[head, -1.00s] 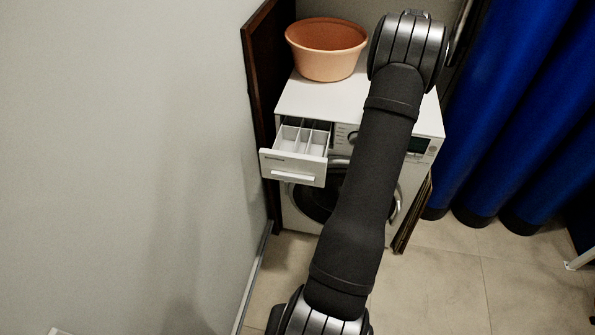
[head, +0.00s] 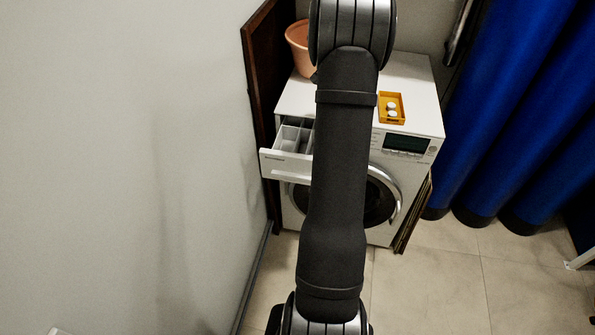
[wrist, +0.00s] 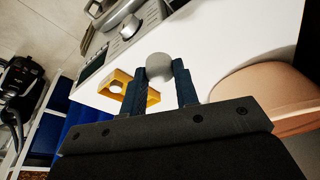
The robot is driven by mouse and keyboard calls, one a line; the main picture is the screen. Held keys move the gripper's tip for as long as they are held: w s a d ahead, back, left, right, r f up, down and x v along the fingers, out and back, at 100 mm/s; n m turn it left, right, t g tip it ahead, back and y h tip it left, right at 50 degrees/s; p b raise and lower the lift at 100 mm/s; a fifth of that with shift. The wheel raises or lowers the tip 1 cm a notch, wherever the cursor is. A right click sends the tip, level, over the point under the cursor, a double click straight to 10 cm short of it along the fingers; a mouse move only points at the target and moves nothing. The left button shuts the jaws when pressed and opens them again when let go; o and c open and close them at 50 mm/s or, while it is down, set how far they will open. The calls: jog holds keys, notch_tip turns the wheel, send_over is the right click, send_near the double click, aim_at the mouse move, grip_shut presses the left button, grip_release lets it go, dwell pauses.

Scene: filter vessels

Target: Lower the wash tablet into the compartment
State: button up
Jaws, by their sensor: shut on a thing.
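In the head view my arm hides the gripper and the held tablet. The detergent drawer (head: 286,164) is pulled open at the machine's front left. Its light grey compartments (head: 292,138) show beside my arm, and the right part of the drawer is hidden.
A yellow tray (head: 391,108) with white tablets stands on the machine top (head: 415,85); it also shows in the wrist view (wrist: 117,88). A terracotta tub (head: 298,45) stands at the back left. A dark panel (head: 262,100) and the wall (head: 130,150) flank the drawer.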

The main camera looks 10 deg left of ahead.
jog(key=s+a+f, duration=0.3)
jog(key=a, duration=0.5)
jog(key=s+a+f, duration=0.2)
jog(key=a+f, duration=0.1)
jog(key=a, duration=0.6)
jog(key=shift+s+f, duration=0.4)
jog(key=shift+d, duration=0.1)
jog(key=shift+f, duration=5.7)
jog(key=shift+f, duration=0.5)
jog(key=o, duration=1)
jog(key=v, duration=1.7)
jog(key=shift+w+r, duration=0.1)
jog(key=shift+r, duration=0.15)
